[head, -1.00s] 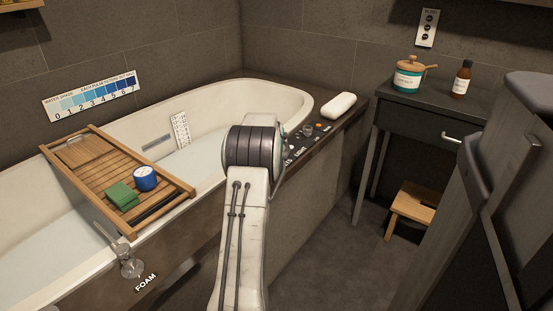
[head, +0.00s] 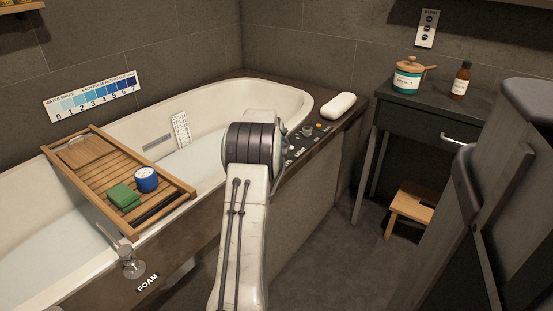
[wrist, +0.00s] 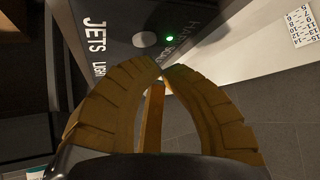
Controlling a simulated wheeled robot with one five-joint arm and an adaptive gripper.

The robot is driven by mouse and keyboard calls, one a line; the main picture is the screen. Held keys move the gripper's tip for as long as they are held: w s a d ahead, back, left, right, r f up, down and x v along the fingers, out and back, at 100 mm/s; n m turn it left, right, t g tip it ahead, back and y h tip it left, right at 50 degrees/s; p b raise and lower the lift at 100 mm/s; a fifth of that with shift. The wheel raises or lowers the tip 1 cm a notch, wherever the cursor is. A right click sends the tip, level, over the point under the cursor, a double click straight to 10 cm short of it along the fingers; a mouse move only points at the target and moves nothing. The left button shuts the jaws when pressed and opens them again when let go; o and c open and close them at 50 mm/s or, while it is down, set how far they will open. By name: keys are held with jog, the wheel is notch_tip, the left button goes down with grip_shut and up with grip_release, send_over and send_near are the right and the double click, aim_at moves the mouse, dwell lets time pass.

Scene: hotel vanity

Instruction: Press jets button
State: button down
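In the wrist view a dark control panel carries white lettering that reads JETS (wrist: 95,36), with part of LIGHT further along. A round grey button (wrist: 145,40) sits beside the JETS lettering, and a small lit green lamp (wrist: 169,38) is just to its right. My gripper (wrist: 163,66) has two brown curved fingers whose tips come together just below the button in the picture. It is empty. Contact with the button does not show. In the head view my arm hides the gripper and part of the panel; the LIGHT lettering (head: 300,153) shows beside it.
A bathtub (head: 272,88) holds water, with a wooden tray (head: 165,182) across it. A white bar or cushion (head: 339,105) lies on the ledge past the controls. A dark vanity (head: 440,105) and a wooden stool (head: 408,204) stand at the right.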

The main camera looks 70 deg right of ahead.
jog(key=shift+r+p, duration=1.7)
jog(key=shift+r, duration=0.75)
